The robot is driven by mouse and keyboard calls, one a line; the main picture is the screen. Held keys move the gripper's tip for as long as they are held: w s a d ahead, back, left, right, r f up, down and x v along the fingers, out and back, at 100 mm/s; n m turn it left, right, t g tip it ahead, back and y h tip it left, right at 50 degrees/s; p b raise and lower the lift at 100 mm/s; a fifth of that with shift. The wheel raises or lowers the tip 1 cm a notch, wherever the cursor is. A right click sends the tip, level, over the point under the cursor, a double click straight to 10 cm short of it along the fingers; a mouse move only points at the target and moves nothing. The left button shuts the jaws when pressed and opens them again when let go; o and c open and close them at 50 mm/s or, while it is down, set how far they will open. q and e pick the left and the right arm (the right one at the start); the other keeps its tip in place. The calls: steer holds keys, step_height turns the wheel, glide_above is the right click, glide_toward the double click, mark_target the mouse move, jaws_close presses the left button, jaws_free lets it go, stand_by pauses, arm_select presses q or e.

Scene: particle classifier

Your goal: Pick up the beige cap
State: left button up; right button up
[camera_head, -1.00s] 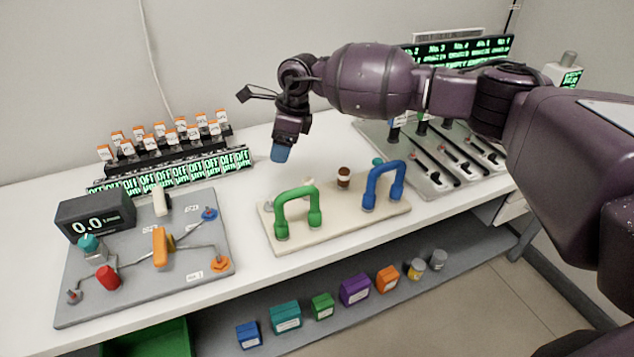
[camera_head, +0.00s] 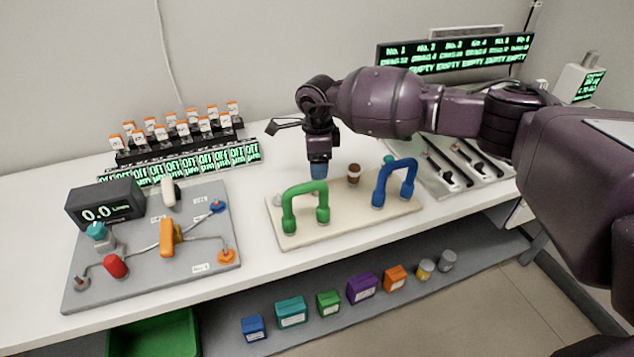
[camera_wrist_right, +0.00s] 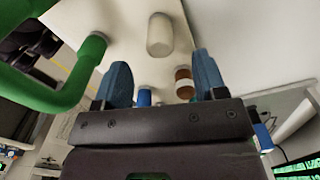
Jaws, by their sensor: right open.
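The beige cap (camera_wrist_right: 160,36) is a short pale cylinder on the light board, seen in the right wrist view ahead of and between my fingertips. In the head view it is mostly hidden behind my gripper and the green handle. My right gripper (camera_head: 319,171) has blue fingers and points down over the back part of the board (camera_head: 345,219). In the right wrist view its jaws (camera_wrist_right: 161,76) are open with nothing between them. My left gripper is out of view.
The green handle (camera_head: 305,198) stands close in front of my right gripper, and the blue handle (camera_head: 396,178) stands to the right. A brown-and-white jar (camera_head: 354,173) is just right of the gripper. A valve panel (camera_head: 140,270) lies to the left.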

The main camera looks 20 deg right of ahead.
step_height(320, 180, down, 5)
steer(key=shift+d+r, duration=0.1)
steer(key=c, duration=1)
